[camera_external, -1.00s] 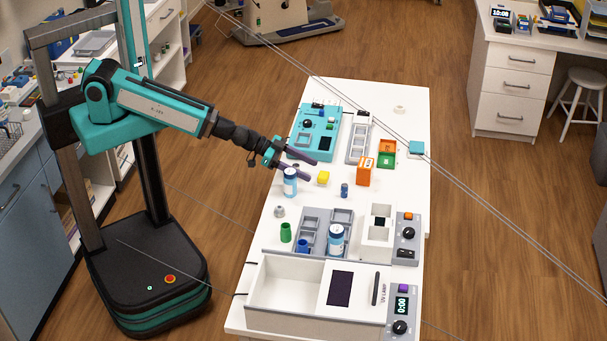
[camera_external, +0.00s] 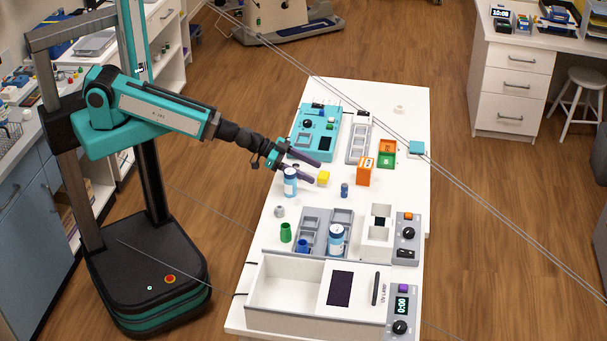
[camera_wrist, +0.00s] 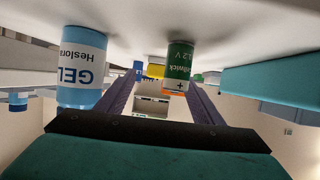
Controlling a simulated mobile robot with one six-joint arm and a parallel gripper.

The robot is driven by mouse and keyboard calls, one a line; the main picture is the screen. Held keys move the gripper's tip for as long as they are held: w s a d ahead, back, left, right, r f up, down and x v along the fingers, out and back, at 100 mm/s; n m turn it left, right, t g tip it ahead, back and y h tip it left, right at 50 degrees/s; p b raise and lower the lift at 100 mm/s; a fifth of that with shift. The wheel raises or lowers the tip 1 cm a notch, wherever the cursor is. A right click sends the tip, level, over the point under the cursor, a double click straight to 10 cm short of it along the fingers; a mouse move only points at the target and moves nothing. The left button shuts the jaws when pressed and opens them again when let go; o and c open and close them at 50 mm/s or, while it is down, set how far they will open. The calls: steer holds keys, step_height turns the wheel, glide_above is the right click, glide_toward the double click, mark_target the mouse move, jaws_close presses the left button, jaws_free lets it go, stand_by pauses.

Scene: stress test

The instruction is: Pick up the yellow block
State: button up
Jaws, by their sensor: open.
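The yellow block (camera_external: 323,178) stands on the white table beside my gripper's fingertips in the external view. My gripper (camera_external: 315,171) is open and empty, its two dark fingers low over the table and pointing right. In the wrist view, the block (camera_wrist: 156,70) shows beyond my fingers (camera_wrist: 163,88), partly hidden by a green battery-like cylinder (camera_wrist: 178,62) in front of it. Whether the fingers reach around the block, I cannot tell.
A blue-and-white bottle (camera_external: 290,184) stands close to my gripper's near side. An orange box (camera_external: 364,171) and a small blue cylinder (camera_external: 344,190) are to the block's right. A teal device (camera_external: 322,132) lies behind. Trays (camera_external: 312,226) stand in front.

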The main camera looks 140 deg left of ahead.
mark_target(323, 179)
steer(key=shift+w+a+f+b, duration=0.3)
steer(key=shift+w+a+b, duration=0.1)
steer(key=shift+b, duration=0.45)
steer(key=shift+w+a, duration=0.15)
steer(key=shift+w, duration=0.05)
steer(key=shift+p+x, duration=0.45)
steer(key=shift+x, duration=0.55)
steer(key=shift+c, duration=0.4)
steer(key=c, duration=1)
